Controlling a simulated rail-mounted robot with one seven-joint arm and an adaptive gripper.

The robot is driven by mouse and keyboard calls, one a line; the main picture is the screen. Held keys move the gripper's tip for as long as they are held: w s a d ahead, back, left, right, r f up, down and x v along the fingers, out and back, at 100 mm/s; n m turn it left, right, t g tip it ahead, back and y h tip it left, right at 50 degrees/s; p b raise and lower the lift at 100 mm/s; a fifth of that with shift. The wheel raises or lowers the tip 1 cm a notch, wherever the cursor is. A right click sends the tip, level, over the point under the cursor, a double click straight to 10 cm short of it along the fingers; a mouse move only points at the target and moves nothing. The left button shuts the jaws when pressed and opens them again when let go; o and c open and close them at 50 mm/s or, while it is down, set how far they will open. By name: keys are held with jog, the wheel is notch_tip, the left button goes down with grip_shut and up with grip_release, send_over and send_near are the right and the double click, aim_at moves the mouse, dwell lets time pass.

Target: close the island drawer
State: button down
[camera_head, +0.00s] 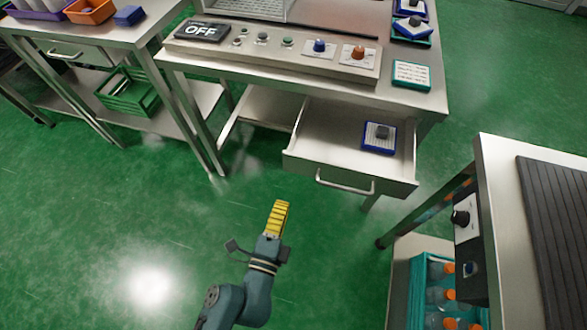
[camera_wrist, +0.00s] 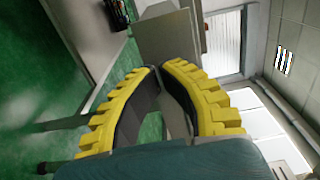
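The island drawer (camera_head: 340,160) is pulled out from under the front of the steel island table (camera_head: 410,98). Its front panel (camera_head: 300,165) carries a bar handle (camera_head: 345,188). A blue-framed item with a grey block (camera_head: 378,138) lies inside the drawer at the right. My gripper (camera_head: 281,204) with yellow ribbed fingers is in front of the drawer, lower and slightly left of the handle in the head view, apart from it. In the wrist view my gripper (camera_wrist: 159,68) has its fingertips together with nothing between them. The drawer is not clearly identifiable in the wrist view.
A control panel with an OFF display (camera_head: 202,32) sits on the island top. A side table (camera_head: 100,35) with a green crate (camera_head: 130,92) stands left. At right is a bench (camera_head: 500,190) with a bottle crate (camera_head: 418,275) below. Green floor is clear around my gripper.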

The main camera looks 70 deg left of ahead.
aim_at(295, 167)
jog(key=p+x, duration=0.2)
jog(key=x, duration=0.8)
jog(key=shift+w+a, duration=0.15)
